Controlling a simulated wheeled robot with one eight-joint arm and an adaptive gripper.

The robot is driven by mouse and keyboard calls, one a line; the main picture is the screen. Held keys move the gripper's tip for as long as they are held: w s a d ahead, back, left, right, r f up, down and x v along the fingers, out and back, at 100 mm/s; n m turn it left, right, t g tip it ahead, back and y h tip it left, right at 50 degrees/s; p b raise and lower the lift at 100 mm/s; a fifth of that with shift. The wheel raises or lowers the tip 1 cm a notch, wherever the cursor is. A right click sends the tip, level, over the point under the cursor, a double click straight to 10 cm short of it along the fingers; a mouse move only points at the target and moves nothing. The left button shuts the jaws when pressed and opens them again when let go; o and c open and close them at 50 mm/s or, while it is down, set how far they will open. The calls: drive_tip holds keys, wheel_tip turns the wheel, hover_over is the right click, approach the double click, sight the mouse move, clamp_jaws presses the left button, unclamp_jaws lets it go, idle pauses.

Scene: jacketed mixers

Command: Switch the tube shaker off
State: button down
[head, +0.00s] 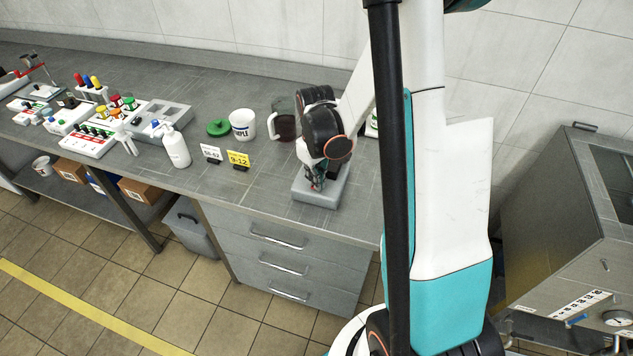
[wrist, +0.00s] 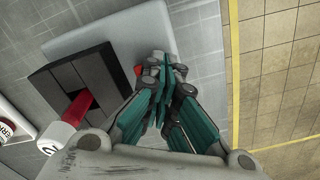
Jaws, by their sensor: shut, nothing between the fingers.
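The tube shaker (head: 331,192) is a light grey box near the bench's front edge in the head view. In the wrist view its pale body (wrist: 105,35) carries a black block (wrist: 62,78) with a red tube (wrist: 78,106) with a white cap standing in it. My gripper (head: 316,182) points down over the shaker's front part. In the wrist view my gripper (wrist: 162,66) has its teal fingers together with nothing held. A small red part (wrist: 138,69), perhaps the switch, shows right beside the fingertips and is partly hidden by them. I cannot tell its position or whether the fingers touch it.
A dark-filled jug (head: 284,125) stands close behind the shaker. A white tub (head: 242,124), green lid (head: 218,128), yellow sign (head: 238,160), white sign (head: 210,153) and spray bottle (head: 174,147) stand to its left. A steel cabinet (head: 560,220) is at the right.

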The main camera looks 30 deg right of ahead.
drive_tip(key=shift+r+p, duration=2.05)
drive_tip(key=shift+r, duration=1.4)
